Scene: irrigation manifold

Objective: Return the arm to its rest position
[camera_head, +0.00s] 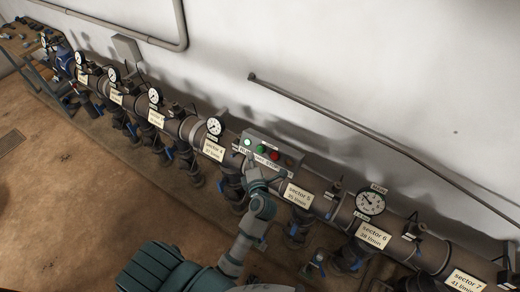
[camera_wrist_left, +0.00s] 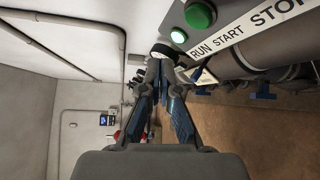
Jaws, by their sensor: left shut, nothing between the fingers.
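My left arm reaches up from the bottom of the head view. Its gripper (camera_head: 252,166) is at the control box (camera_head: 284,150) on the manifold, just below the lit pale green lamp (camera_head: 248,142). The box also carries a green button (camera_head: 261,149) and a red button (camera_head: 274,155). In the left wrist view, the gripper (camera_wrist_left: 165,54) is shut and empty, its tips close to the lit lamp (camera_wrist_left: 179,36) and the green button (camera_wrist_left: 199,14). The label (camera_wrist_left: 252,28) reads RUN START STOP. I cannot tell whether the tips touch the box. My right gripper is not in view.
The manifold pipe (camera_head: 325,190) runs diagonally along the white wall, with several gauges, such as the large one (camera_head: 370,202), sector labels and blue-handled valves. A thin rail (camera_head: 350,122) is on the wall above. Brown floor (camera_head: 70,190) lies open at the left.

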